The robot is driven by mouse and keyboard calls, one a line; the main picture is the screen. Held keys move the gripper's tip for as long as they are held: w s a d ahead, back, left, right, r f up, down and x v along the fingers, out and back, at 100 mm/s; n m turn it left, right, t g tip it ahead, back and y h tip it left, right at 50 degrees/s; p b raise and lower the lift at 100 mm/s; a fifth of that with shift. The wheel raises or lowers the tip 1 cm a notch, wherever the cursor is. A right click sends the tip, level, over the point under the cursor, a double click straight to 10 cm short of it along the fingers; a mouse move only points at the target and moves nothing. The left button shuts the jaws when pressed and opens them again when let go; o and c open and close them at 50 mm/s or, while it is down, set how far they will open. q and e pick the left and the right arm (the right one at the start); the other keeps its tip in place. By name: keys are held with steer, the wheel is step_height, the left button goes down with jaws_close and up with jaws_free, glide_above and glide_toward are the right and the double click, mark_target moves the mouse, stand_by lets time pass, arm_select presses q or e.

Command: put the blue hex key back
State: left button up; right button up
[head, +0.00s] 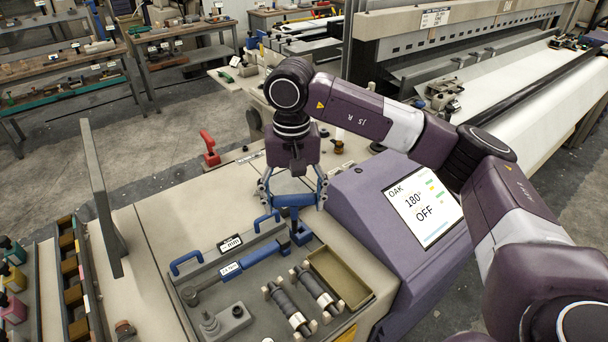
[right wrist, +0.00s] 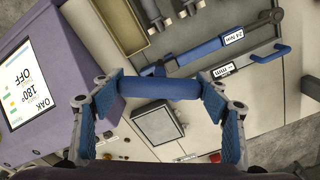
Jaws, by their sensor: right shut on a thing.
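My right gripper (head: 292,196) is shut on a blue bar-shaped handle, the blue hex key (head: 293,200), above the back right corner of the grey tool tray (head: 222,262). In the right wrist view the blue hex key (right wrist: 160,88) lies crosswise between the two blue finger pads of the right gripper (right wrist: 165,90). My left gripper is not in view.
The tray holds a blue-handled torque wrench (head: 235,268), two dark cylindrical parts (head: 302,300) and an olive bin (head: 340,277). A purple console with a screen (head: 422,205) stands close to the right. A red lever (head: 209,148) and an upright grey panel (head: 102,210) stand at the left.

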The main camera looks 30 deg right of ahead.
steer(key=shift+w+d+m, duration=1.5)
steer(key=shift+w+d, duration=0.4)
steer(key=shift+w, duration=0.4)
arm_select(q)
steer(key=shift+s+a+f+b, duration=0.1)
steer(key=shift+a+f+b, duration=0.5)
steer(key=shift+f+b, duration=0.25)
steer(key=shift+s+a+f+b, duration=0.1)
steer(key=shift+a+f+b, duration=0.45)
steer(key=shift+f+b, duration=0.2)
arm_select(e)
steer(key=shift+f, duration=2.55)
steer(key=shift+f+b, duration=1.75)
steer(key=shift+f, duration=0.65)
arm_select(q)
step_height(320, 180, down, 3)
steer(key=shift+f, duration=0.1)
arm_select(e)
steer(key=o, duration=1.6)
steer(key=shift+r, duration=0.1)
steer(key=shift+o, duration=0.5)
